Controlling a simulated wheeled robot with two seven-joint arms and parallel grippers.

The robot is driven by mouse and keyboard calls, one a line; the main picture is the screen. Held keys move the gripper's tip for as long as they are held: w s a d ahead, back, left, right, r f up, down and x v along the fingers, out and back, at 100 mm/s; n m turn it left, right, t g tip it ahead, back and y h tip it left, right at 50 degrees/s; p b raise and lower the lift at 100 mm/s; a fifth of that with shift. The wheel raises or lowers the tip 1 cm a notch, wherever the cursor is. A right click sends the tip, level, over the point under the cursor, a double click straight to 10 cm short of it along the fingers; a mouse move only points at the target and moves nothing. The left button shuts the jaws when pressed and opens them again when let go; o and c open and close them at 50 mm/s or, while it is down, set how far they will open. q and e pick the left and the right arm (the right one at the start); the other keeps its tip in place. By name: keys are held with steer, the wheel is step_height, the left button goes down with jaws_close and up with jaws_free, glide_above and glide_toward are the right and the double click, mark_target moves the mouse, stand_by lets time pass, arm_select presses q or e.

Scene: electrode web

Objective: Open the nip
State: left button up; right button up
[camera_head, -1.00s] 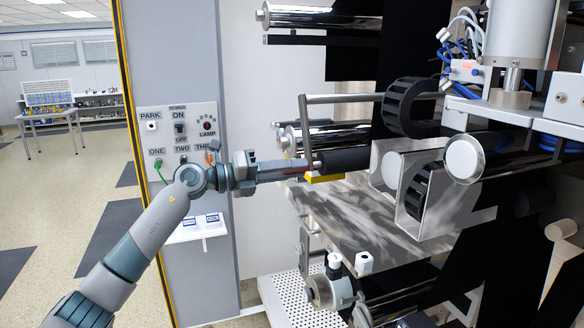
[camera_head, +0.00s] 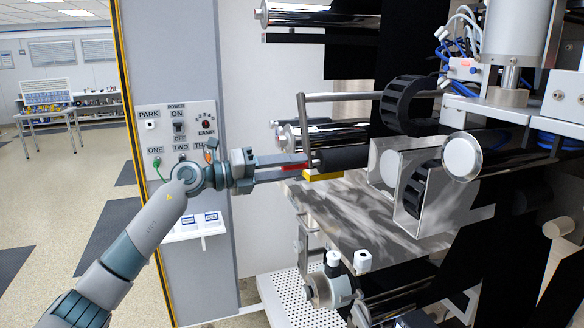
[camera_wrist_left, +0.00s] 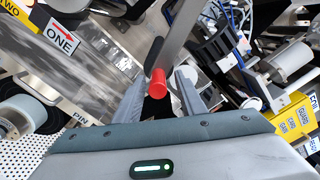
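A grey nip lever (camera_head: 304,125) with a red grip (camera_head: 294,168) at its lower end stands beside the rollers in the head view. A dark roller (camera_head: 343,158) lies just right of the grip. My left gripper (camera_head: 297,167) reaches in from the left, its fingers apart above and below the red grip. In the left wrist view the red grip (camera_wrist_left: 158,84) shows between the two spread finger tips (camera_wrist_left: 160,88), with gaps at the sides; I cannot tell if either finger touches it. The grey bar (camera_wrist_left: 182,35) runs up from it. My right gripper is not in view.
A switch panel (camera_head: 176,135) with PARK, POWER and LAMP labels is behind my left wrist. A yellow block (camera_head: 323,175) sits just under the roller. A patterned metal plate (camera_head: 350,210) and a clear-sided housing (camera_head: 425,190) are close on the right. Open floor lies left.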

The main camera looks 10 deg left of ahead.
arm_select(q)
steer(key=shift+b+v, duration=0.4)
steer(key=shift+v, duration=0.35)
steer(key=b+v, duration=0.6)
steer(key=v, duration=0.9)
steer(key=shift+s+a, duration=0.25)
steer(key=shift+s, duration=0.05)
steer(key=shift+r, duration=0.1)
